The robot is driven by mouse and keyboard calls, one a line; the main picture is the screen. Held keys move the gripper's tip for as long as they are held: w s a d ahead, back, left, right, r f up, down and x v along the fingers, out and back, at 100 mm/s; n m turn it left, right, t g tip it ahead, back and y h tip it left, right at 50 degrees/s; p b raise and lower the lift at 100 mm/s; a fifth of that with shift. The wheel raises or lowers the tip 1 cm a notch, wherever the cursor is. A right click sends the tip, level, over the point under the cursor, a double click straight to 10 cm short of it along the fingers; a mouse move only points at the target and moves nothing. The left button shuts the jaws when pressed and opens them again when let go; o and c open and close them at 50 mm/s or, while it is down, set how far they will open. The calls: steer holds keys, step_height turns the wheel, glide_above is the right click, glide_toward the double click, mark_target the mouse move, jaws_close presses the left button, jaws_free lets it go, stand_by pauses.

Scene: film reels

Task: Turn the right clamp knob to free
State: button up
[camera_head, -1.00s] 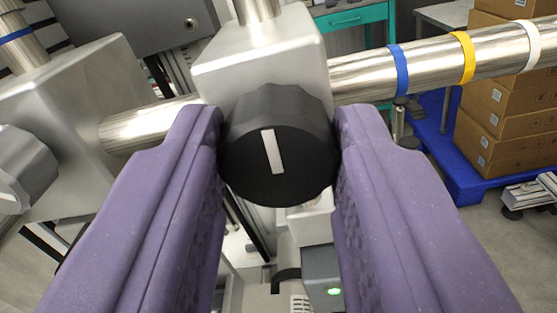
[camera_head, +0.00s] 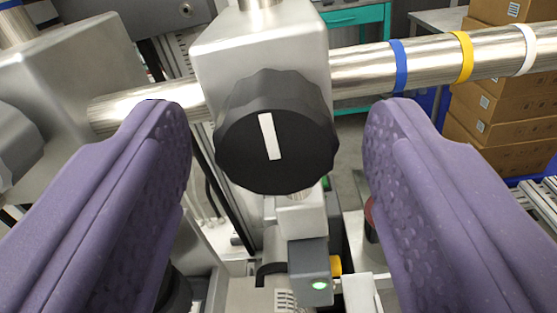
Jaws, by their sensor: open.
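The black clamp knob (camera_head: 300,160) sits on the front of a metal clamp block (camera_head: 262,50) in the middle of the view. Its rim is ridged and a white line marks its face, close to upright with the top leaning slightly left. My gripper (camera_head: 278,118) is open, with one purple finger on each side of the knob. A gap shows between the knob and each finger, wider on the right than on the left. Nothing is held.
A steel bar (camera_head: 360,72) with blue, yellow and white bands runs through the block. Another metal clamp block (camera_head: 75,75) stands at the left. Below is a grey device (camera_head: 308,268) with a green light. Cardboard boxes (camera_head: 500,120) are stacked behind at the right.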

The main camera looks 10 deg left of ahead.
steer(key=s+p, duration=0.2)
steer(key=s, duration=0.5)
steer(key=shift+s, duration=0.4)
steer(key=shift+d, duration=0.1)
